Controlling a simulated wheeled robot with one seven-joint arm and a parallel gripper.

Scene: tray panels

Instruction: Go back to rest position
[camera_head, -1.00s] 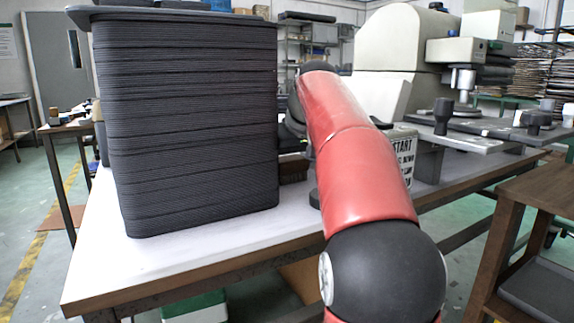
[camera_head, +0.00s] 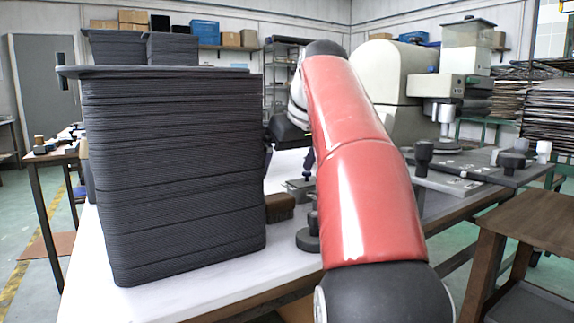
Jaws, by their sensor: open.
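A tall stack of dark grey ribbed trays (camera_head: 175,180) stands upright on the white table at left. A wider flat panel (camera_head: 160,72) lies on top and juts out to the left. My red and black arm reaches away from me, right of the stack. My gripper (camera_head: 288,152) is a dark shape just right of the stack, partly hidden by the stack and my arm. It looks open, with nothing seen between its fingers.
The white table (camera_head: 150,300) has a brown block (camera_head: 280,207) under the gripper area. A cream machine (camera_head: 390,85) stands behind my arm. A wooden table (camera_head: 535,220) is at right. Two dark stacks show behind the panel. Green floor is free at far left.

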